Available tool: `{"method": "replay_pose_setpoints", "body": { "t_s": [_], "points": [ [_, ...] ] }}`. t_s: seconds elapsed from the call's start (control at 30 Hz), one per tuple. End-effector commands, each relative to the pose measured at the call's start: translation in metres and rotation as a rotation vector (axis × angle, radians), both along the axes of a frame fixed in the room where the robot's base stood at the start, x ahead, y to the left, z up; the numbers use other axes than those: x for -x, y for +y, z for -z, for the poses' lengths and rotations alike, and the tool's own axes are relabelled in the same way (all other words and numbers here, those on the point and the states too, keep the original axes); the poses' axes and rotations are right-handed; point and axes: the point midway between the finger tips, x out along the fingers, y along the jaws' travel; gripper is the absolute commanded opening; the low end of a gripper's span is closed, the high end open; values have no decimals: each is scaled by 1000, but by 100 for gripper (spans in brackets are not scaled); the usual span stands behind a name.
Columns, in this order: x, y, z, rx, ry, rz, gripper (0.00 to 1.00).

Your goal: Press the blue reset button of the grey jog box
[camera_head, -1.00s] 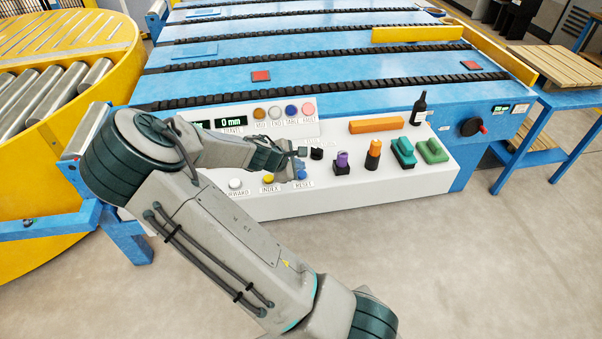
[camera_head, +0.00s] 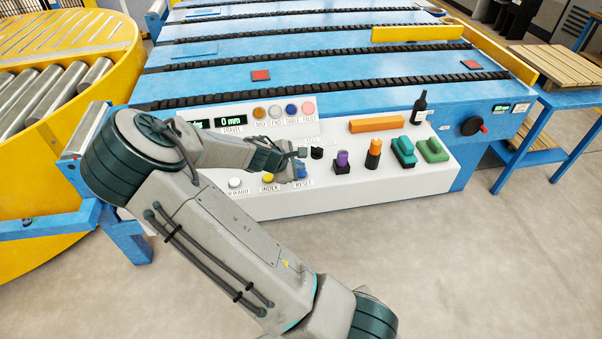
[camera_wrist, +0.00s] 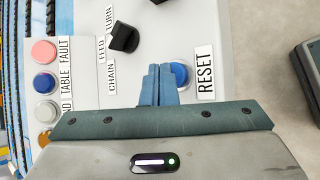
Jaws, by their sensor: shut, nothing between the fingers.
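The blue reset button (camera_wrist: 180,75) shows in the wrist view beside the label RESET, in a pale round collar on the light panel of the jog box (camera_wrist: 220,18). In the head view the button (camera_head: 302,174) sits at the panel's lower edge, partly behind my gripper. My gripper (camera_wrist: 159,68) is shut and empty, its blue fingertips just left of the button and overlapping its edge in the wrist view. I cannot tell whether they touch it.
A black selector knob (camera_wrist: 123,38) stands near the fingers. A yellow INDEX button (camera_head: 268,178) and a white button (camera_head: 235,183) lie left of reset.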

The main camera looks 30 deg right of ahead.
Motion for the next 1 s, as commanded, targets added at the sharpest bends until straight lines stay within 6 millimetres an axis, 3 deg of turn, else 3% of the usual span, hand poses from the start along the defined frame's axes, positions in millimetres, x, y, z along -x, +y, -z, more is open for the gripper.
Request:
{"method": "replay_pose_setpoints", "body": {
  "t_s": [1.0],
  "points": [
    [0,0,9,0,0,0,0]
  ]
}}
